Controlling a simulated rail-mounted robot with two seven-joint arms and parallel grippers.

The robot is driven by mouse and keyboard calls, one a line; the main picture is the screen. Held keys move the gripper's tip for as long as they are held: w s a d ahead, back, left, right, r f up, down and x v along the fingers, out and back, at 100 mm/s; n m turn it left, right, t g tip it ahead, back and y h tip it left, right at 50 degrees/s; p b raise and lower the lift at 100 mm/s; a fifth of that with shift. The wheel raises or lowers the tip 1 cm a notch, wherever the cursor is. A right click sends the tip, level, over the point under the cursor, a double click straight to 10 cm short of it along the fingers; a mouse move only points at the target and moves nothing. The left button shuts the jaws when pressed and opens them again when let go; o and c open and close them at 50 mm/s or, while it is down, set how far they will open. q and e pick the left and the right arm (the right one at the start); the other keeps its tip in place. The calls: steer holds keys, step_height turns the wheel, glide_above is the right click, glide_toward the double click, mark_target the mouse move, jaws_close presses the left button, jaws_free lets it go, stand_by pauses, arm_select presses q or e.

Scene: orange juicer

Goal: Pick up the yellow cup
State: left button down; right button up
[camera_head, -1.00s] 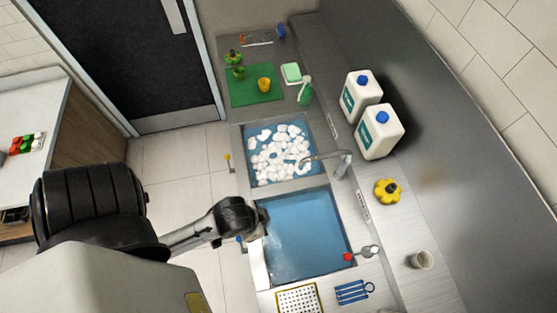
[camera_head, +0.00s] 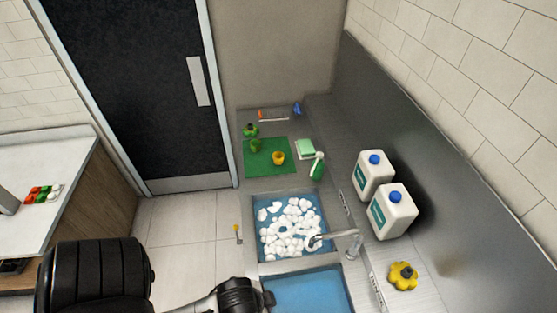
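The yellow cup (camera_head: 278,158) stands on a green mat (camera_head: 262,170) at the far end of the counter, beyond the sinks. A green cup (camera_head: 255,146) is beside it on the mat, to its left. My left arm comes in at the bottom left, and the dark end of it, my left gripper (camera_head: 268,299), is at the left edge of the near sink. It is well short of the yellow cup, and its fingers are too small and dark to read. My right gripper is not in view.
A door (camera_head: 135,90) is at the left.

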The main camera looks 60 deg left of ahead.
arm_select(q)
steer(key=c, duration=1.8)
jaws_free()
steer(key=o, duration=1.2)
steer(key=shift+d, duration=0.15)
steer(key=o, duration=0.4)
steer(key=shift+o, duration=0.5)
steer(key=shift+a, duration=0.2)
